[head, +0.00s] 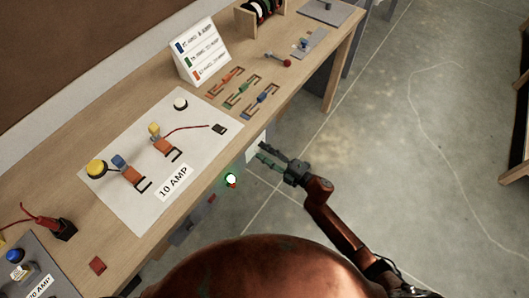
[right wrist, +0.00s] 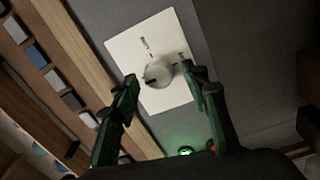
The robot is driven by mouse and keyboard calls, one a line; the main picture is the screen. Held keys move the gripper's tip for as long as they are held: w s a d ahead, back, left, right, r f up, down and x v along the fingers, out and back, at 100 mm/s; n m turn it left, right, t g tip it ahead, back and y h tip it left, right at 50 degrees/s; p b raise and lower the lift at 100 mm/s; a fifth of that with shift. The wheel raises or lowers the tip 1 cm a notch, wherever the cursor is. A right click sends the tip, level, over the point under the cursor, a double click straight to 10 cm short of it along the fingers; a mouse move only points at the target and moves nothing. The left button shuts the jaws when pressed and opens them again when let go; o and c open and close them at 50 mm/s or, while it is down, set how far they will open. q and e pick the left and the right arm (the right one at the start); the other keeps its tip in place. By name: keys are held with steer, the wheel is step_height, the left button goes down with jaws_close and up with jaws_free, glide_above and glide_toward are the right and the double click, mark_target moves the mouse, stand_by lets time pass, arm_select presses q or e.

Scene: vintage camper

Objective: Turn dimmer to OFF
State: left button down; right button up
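The dimmer is a round light-grey knob (right wrist: 160,73) on a white square plate with small printed marks, seen in the right wrist view. A dark mark shows on the knob's lower left side. The plate (head: 254,148) shows in the head view on the workbench's front side, below the top's edge. My right gripper (head: 262,155) is at the plate. In the right wrist view its two dark green fingers are apart, with the knob between their tips; contact cannot be told. My left gripper is not in view.
A lit green lamp (head: 231,179) sits beside the plate, with a red spot next to it. The wooden bench top (head: 215,180) above carries a white 10 AMP mat (head: 117,208), wiring parts and a label stand (head: 201,55).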

steer(key=v, duration=1.2)
stand_by(0.5)
